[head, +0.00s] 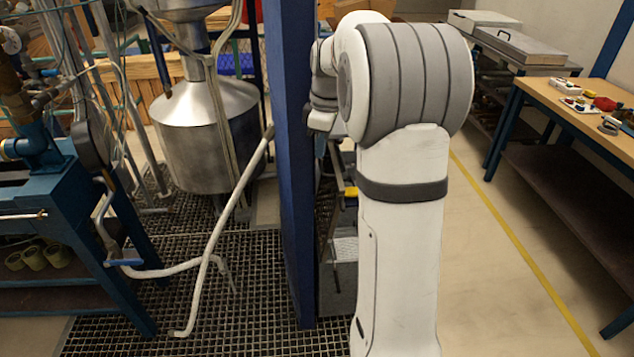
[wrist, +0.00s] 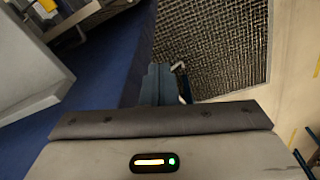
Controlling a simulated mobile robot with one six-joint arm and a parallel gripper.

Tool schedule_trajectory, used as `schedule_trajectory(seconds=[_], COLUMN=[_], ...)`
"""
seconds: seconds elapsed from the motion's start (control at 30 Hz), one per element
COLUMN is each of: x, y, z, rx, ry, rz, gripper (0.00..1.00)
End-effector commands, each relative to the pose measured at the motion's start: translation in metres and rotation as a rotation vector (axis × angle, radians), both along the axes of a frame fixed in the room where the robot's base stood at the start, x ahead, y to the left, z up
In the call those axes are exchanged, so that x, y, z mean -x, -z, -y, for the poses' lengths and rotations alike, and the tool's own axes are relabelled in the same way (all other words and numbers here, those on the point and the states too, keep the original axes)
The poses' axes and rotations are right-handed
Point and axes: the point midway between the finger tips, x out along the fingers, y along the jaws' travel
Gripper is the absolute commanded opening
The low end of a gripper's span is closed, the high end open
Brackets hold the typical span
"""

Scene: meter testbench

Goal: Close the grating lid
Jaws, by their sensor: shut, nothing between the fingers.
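A dark metal floor grating (head: 250,290) lies flat at lower left in the head view, left of and behind a blue post. In the wrist view a grating (wrist: 220,40) fills the upper right. I cannot make out a separate lid edge or hinge in it. My gripper (wrist: 160,72) shows in the wrist view as two blue-grey fingers side by side, shut and empty. They point towards the grating's near left corner; I cannot tell the height. A thin bent bar (wrist: 182,82) shows just right of the fingers. In the head view my gripper is hidden.
The blue post (head: 287,170) stands close left of my arm. A steel vessel (head: 207,130) and pale bent pipes (head: 205,265) stand over the grating. A blue bench (head: 70,225) is at left, a wooden workbench (head: 570,105) at right. Floor with a yellow line (head: 515,240) is clear.

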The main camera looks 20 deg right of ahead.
Motion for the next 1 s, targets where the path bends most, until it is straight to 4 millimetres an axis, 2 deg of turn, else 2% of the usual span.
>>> schedule_trajectory(seconds=[0.03,0.13,0.3,0.4,0.57,0.67,1.0], x=[-0.016,-0.039,-0.061,-0.067,-0.07,-0.07,-0.071], y=[0.008,0.018,0.032,0.037,0.049,0.065,0.138], z=[0.013,0.033,0.056,0.063,0.065,0.063,0.055], rx=[-0.004,-0.011,-0.021,-0.024,-0.026,-0.026,-0.026], ry=[-0.055,-0.161,-0.283,-0.322,-0.34,-0.339,-0.337], rz=[-0.007,-0.012,-0.012,-0.012,-0.012,-0.013,-0.015], gripper=[0.0,0.0,0.0,0.0,0.0,0.0,0.0])
